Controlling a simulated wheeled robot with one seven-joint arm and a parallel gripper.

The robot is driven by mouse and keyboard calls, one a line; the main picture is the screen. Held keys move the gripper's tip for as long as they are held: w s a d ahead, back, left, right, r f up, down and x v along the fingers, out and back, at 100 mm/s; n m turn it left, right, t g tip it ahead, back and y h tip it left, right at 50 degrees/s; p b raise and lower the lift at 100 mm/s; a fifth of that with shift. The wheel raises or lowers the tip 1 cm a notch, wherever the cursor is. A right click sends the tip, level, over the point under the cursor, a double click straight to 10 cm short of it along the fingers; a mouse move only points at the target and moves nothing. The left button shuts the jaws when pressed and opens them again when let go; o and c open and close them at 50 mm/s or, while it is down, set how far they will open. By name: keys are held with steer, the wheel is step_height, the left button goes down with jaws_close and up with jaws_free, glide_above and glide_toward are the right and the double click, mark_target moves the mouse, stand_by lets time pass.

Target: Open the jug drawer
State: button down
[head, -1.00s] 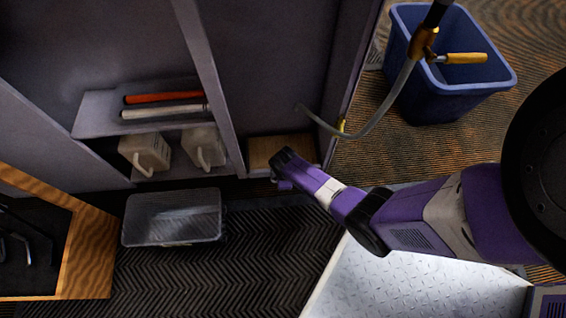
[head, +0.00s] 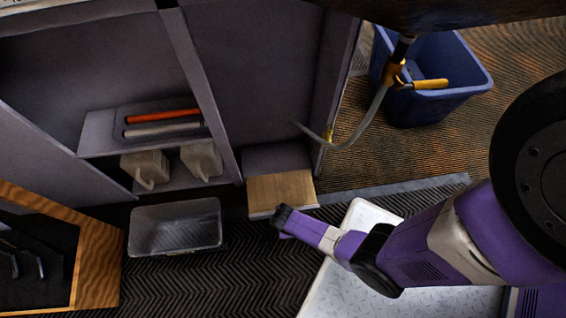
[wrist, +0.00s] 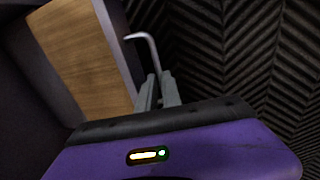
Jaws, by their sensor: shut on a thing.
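The jug drawer (head: 281,189) is a low drawer with a pale wooden floor. It stands pulled out from the bottom of the grey cabinet, and its visible floor is empty. In the wrist view its wooden floor (wrist: 75,50) lies at the left, beside its grey front. A bent metal handle (wrist: 146,50) stands out from that front.
Two white jugs (head: 202,160) stand on a low shelf to the left. A clear bin (head: 175,228) sits on the dark floor left of the drawer. A hose (head: 360,125) hangs at the cabinet's right edge near a blue bin (head: 440,95).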

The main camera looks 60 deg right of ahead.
steer(key=c, duration=1.5)
jaws_free()
steer(key=r+p, duration=0.1)
steer(key=r, duration=0.1)
steer(key=r+p, duration=0.2)
steer(key=r, duration=0.1)
steer(key=s+a+r+p, duration=0.1)
steer(key=r+p, duration=0.1)
steer(key=shift+a+r, duration=0.1)
steer(key=shift+r, duration=0.2)
steer(key=shift+w, duration=0.1)
